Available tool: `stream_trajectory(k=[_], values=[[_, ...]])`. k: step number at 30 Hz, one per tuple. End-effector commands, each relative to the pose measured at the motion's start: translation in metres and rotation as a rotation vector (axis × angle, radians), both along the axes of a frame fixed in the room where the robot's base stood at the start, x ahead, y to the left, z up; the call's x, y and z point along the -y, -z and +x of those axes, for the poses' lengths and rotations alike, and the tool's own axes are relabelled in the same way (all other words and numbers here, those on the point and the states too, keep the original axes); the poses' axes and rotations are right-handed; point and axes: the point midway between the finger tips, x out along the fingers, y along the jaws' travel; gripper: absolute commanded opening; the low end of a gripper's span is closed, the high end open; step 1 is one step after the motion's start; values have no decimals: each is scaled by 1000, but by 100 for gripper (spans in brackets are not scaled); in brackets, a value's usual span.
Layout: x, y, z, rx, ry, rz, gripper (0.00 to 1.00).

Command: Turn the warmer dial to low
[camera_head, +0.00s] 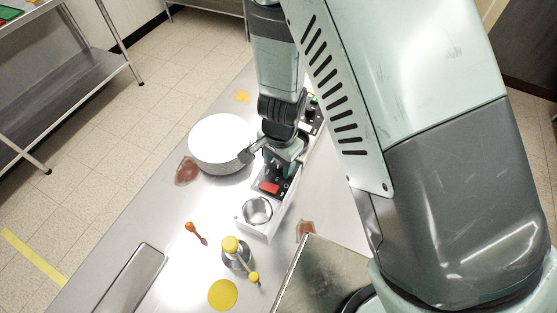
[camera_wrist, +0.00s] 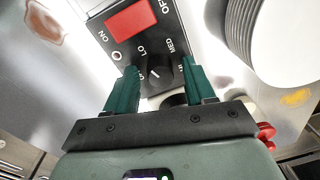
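The warmer's black control panel (camera_wrist: 120,48) fills the upper middle of the wrist view. It carries a red ON/OFF rocker switch (camera_wrist: 132,18) and a round black dial (camera_wrist: 158,71) with a short white pointer mark. LO, MED and HI labels ring the dial; another label by the left finger is partly hidden. The mark appears to point away from LO, toward the lower left, but is small. My gripper (camera_wrist: 160,67) is open, with a green finger on each side of the dial and visible gaps. In the head view, my gripper (camera_head: 281,155) covers the dial; the red switch shows.
A large round white-topped pot or stack (camera_head: 221,140) stands close left of my gripper. A metal cup (camera_head: 257,210) sits at the panel's near end. The counter at lower left holds a metal tray (camera_head: 130,283).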

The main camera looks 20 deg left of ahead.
Motion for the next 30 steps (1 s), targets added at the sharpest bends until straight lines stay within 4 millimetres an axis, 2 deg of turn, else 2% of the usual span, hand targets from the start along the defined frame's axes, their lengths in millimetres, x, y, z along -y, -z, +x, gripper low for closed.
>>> stream_trajectory(k=[11,14,24,30], values=[[0,-5,1,2,-1,0,57],[0,-19,1,4,-2,2,57],[3,-85,-1,3,-2,2,57],[5,-105,-1,1,-1,1,57]])
